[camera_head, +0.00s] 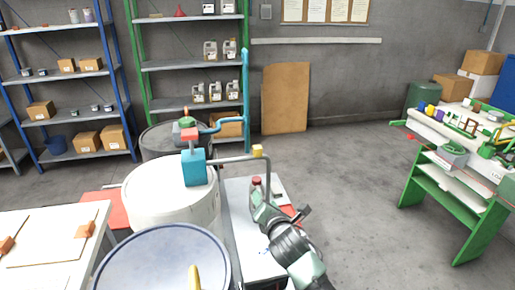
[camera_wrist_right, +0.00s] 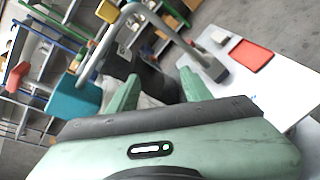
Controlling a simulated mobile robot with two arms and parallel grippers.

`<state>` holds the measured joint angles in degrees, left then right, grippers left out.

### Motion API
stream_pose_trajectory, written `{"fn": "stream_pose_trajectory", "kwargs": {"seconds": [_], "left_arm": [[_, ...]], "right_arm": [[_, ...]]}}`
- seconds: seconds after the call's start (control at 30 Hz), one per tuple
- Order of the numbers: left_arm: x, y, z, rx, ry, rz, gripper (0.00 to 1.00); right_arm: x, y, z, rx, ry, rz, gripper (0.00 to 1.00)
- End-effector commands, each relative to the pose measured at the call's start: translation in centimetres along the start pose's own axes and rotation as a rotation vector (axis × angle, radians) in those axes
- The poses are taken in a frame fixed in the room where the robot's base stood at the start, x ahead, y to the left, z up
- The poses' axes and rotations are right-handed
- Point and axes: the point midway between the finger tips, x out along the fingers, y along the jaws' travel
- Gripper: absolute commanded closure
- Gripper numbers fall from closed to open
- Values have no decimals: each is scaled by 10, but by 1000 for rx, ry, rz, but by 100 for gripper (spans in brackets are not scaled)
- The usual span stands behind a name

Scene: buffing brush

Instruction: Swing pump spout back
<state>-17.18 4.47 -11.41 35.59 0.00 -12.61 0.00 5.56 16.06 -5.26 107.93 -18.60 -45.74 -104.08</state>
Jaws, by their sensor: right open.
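The pump has a teal body (camera_head: 194,167) with a red top and stands on a white drum (camera_head: 172,205). Its grey spout (camera_head: 232,159) reaches right from the body to a yellow joint (camera_head: 257,151), then bends downward. My right gripper (camera_head: 259,190) is beside the spout's hanging end, above the white bench. In the right wrist view, my right gripper (camera_wrist_right: 158,76) is open, with nothing visibly gripped. The spout (camera_wrist_right: 165,28) arches beyond the fingers there, its end past the right finger; I cannot tell whether they touch. The teal body (camera_wrist_right: 74,101) shows at left. My left gripper is not in view.
A white bench (camera_head: 246,236) lies below the gripper, with a red item (camera_wrist_right: 251,56) on it. A blue-grey drum (camera_head: 160,265) stands in front. Another drum with a teal pipe (camera_head: 224,125) stands behind. Floor is clear toward the green workbench (camera_head: 450,190).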

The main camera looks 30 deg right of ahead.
Motion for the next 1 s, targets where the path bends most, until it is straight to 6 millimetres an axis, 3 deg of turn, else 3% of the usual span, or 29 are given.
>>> {"fn": "stream_pose_trajectory", "kwargs": {"seconds": [0.03,0.1,0.3,0.47,1.0], "left_arm": [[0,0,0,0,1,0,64],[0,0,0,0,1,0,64],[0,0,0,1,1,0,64],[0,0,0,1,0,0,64],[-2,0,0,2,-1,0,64]], "right_arm": [[14,15,22,-136,-52,38,51],[28,32,45,-312,-115,76,51],[47,62,87,-636,-242,119,51],[56,70,97,-711,-271,123,51],[119,83,110,-709,-270,123,51]]}}
